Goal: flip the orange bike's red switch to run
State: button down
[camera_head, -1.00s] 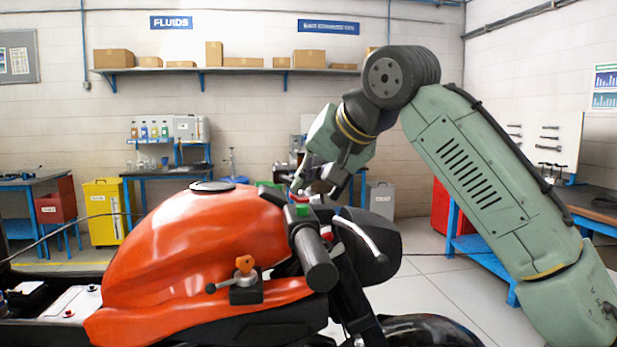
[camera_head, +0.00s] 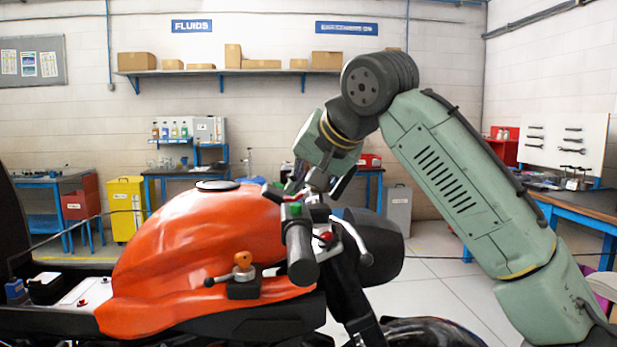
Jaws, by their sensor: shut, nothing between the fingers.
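The orange bike (camera_head: 200,245) stands across the front, with its black handlebar grip (camera_head: 302,258) pointing toward me. A small green part (camera_head: 295,209) sits at the inner end of the grip. A red knob (camera_head: 326,238) shows just right of the grip, near the silver lever (camera_head: 354,236). A bit of red also shows near my fingertips; I cannot tell whether it is the switch, or its position. My gripper (camera_head: 287,190) is shut and empty, pointing down-left just above the handlebar controls. Whether its tips touch anything is unclear.
An orange-topped valve (camera_head: 243,264) stands out from the tank's near side. A dark headlamp housing (camera_head: 378,247) lies right of the handlebar, below my arm. A yellow cabinet (camera_head: 126,208) and blue-legged benches stand far behind. Open floor lies at the right.

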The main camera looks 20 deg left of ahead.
jog(key=shift+a, duration=0.2)
jog(key=shift+w+d+f, duration=0.15)
jog(key=shift+d, duration=0.25)
jog(key=shift+w+d+f, duration=0.1)
jog(key=shift+d+f, duration=0.05)
jog(key=shift+d, duration=0.35)
jog(key=shift+w+d+r, duration=0.1)
jog(key=shift+r, duration=0.35)
jog(key=w+r+b+v, duration=0.1)
jog(key=b+v, duration=0.1)
jog(key=v, duration=1)
jog(key=shift+w+d+r, duration=0.25)
jog(key=shift+r, duration=0.1)
